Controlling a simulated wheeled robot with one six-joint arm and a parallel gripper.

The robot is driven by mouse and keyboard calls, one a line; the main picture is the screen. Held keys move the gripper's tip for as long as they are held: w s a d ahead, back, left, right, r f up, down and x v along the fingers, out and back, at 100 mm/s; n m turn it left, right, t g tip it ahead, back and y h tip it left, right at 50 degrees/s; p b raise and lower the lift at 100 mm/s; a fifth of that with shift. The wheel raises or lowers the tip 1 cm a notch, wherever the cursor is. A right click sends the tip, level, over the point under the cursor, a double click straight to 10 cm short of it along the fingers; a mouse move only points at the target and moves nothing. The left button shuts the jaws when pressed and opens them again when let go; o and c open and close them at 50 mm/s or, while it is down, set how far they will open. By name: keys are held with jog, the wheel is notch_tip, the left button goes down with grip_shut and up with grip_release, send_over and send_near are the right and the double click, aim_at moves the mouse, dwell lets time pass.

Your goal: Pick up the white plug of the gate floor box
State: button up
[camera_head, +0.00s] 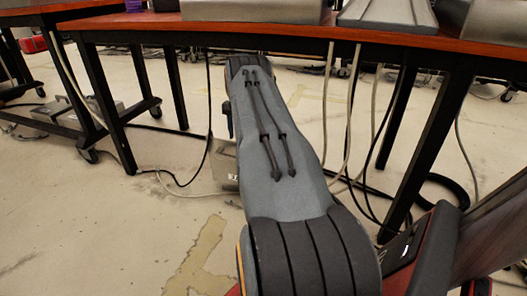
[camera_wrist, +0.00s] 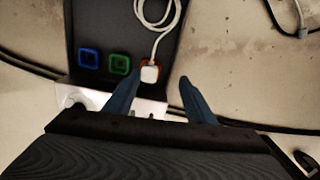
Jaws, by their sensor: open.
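In the wrist view, a white plug (camera_wrist: 149,74) sits at the orange-rimmed socket of a dark floor box panel (camera_wrist: 100,25). Its white cable loops up and away over the panel. My gripper (camera_wrist: 159,78) is open and empty, with its two blue-grey fingers on either side of the plug's line. The plug is nearer the left fingertip, and I cannot tell whether they touch. A metal box (camera_head: 223,168) shows partly beside the arm.
A blue socket (camera_wrist: 89,59) and a green socket (camera_wrist: 119,64) are left of the plug. Dark cables cross the floor.

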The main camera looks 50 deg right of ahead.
jog(key=shift+s+d+f+m, duration=0.15)
jog(key=shift+s+d+m, duration=0.1)
jog(key=shift+d, duration=0.3)
jog(key=shift+s+d+f+m, duration=0.1)
jog(key=shift+s+d+m, duration=0.1)
jog(key=shift+d, duration=0.35)
jog(key=shift+d+f+b, duration=0.1)
jog(key=shift+f+b, duration=0.45)
jog(key=shift+f, duration=0.35)
notch_tip(320, 180, down, 6)
jog(key=b, duration=0.2)
jog(key=shift+s+r+b, duration=0.1)
jog(key=shift+b, duration=0.3)
jog(key=shift+r, duration=0.1)
jog(key=c, duration=1.2)
jog(key=shift+o, duration=0.2)
